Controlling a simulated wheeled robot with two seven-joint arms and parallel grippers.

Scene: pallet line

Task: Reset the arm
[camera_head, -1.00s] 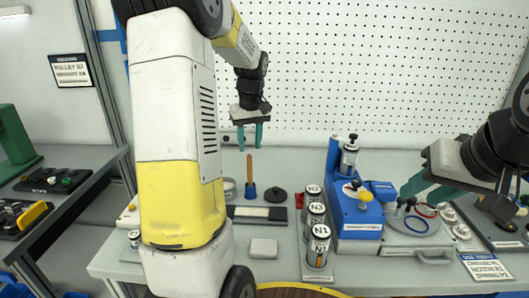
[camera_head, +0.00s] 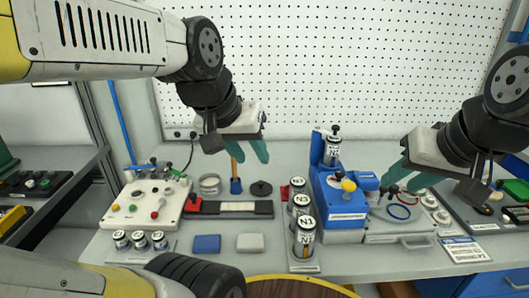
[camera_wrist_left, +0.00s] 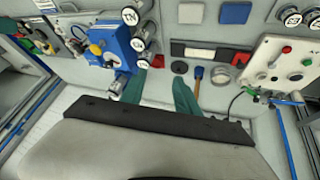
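My left gripper (camera_head: 252,152) is raised in front of the pegboard, above the back of the bench, left of the picture's middle. Its two teal fingers are spread with nothing between them; they also show apart in the left wrist view (camera_wrist_left: 158,92). My right gripper (camera_head: 397,182) is at the right, its teal fingers angled down-left beside the blue fixture and above the ring tray. The gap between its fingers shows, with nothing seen held in it.
A blue fixture (camera_head: 338,207) stands mid-right on the bench. Several N-marked canisters (camera_head: 305,237) stand left of it. A control box (camera_head: 147,208) with buttons is at the left. A blue block (camera_head: 207,244) and a grey block (camera_head: 250,242) lie at the front.

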